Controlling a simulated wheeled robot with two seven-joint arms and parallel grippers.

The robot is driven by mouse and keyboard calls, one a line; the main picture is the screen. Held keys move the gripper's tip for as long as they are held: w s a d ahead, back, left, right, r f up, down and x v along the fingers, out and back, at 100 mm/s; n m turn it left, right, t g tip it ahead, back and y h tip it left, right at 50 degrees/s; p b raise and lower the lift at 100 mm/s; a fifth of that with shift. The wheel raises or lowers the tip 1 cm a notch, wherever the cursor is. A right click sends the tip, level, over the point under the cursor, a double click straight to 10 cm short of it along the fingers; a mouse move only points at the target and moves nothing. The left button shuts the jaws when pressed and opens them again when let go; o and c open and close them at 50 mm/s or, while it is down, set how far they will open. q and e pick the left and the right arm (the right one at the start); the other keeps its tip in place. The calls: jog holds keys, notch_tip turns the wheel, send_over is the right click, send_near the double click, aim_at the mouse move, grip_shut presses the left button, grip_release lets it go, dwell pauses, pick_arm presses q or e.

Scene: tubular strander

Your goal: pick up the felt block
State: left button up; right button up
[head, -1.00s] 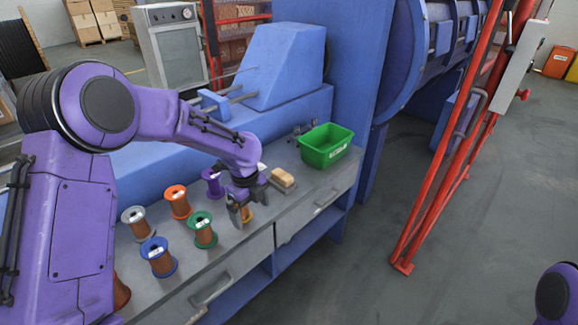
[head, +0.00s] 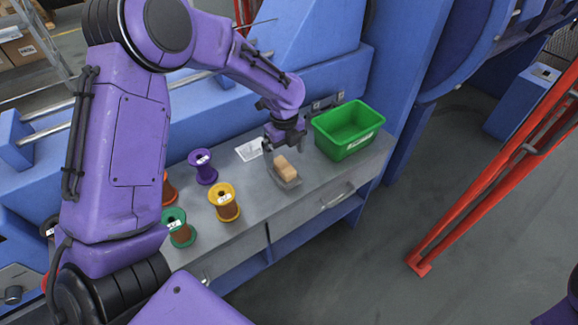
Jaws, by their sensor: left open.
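The felt block (head: 286,168) is a small tan block in a shallow grey tray (head: 291,183) on the grey bench top. My left gripper (head: 284,151) is just above and behind the block, pointing down, with its jaws open. Its fingers partly overlap the far end of the tray in the head view, and I cannot tell whether they touch the block. My right gripper is not in view.
A green bin (head: 345,132) stands right of the block. A yellow spool (head: 224,203), a purple spool (head: 203,168) and a green spool (head: 178,228) stand to the left. A white label card (head: 249,150) lies behind.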

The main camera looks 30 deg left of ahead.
aim_at(284, 165)
pick_arm(q)
jog(key=shift+s+f, duration=0.65)
jog(key=shift+f, duration=0.1)
jog(key=f, duration=0.5)
jog(key=shift+w, duration=0.4)
jog(key=shift+f, duration=0.3)
jog(key=shift+s+r, duration=0.1)
jog(key=shift+s, duration=0.15)
jog(key=shift+w, duration=0.1)
jog(key=c, duration=1.2)
